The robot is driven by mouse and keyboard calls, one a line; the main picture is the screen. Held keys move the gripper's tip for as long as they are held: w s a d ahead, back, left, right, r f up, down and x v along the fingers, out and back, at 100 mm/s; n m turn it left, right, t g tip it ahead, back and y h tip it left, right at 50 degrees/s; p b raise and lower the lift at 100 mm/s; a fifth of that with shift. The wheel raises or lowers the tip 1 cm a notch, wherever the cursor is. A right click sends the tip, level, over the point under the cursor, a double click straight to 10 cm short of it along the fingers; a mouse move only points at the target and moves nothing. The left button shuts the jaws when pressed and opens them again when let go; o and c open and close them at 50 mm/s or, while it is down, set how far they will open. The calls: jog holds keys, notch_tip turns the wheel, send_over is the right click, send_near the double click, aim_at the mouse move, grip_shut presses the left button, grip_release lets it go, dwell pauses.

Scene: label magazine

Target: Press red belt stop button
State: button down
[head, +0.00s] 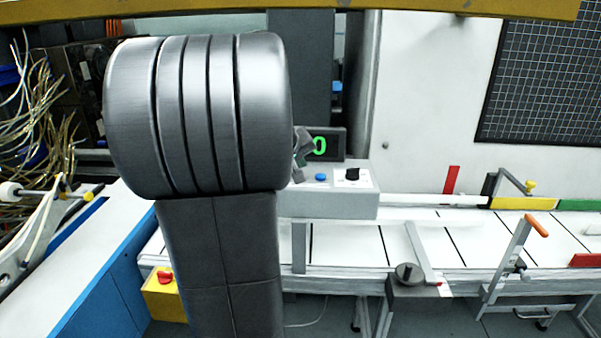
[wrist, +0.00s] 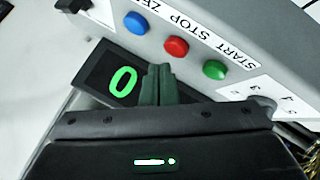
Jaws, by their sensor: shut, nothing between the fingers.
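In the wrist view, the red button (wrist: 176,47) sits on a grey sloped control panel (wrist: 262,75) beside the word STOP. A green button (wrist: 215,69) by START and a blue button (wrist: 136,22) flank it. My gripper (wrist: 158,70) is shut and empty. Its fingertips appear just below the red button in the picture, in front of the display (wrist: 110,75) showing a green 0; I cannot tell the gap. In the head view, my arm hides the red and green buttons. The panel box (head: 330,205) and blue button (head: 320,177) show to its right.
A black knob (head: 352,174) is on the panel. A conveyor (head: 350,245) runs below and right, with an orange-handled lever (head: 535,228). A yellow box (head: 160,298) with another red button (head: 165,276) is low left. Loose cables (head: 45,130) hang at left.

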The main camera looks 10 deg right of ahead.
notch_tip(320, 180, up, 5)
jog(key=p, duration=0.3)
jog(key=shift+p, duration=0.4)
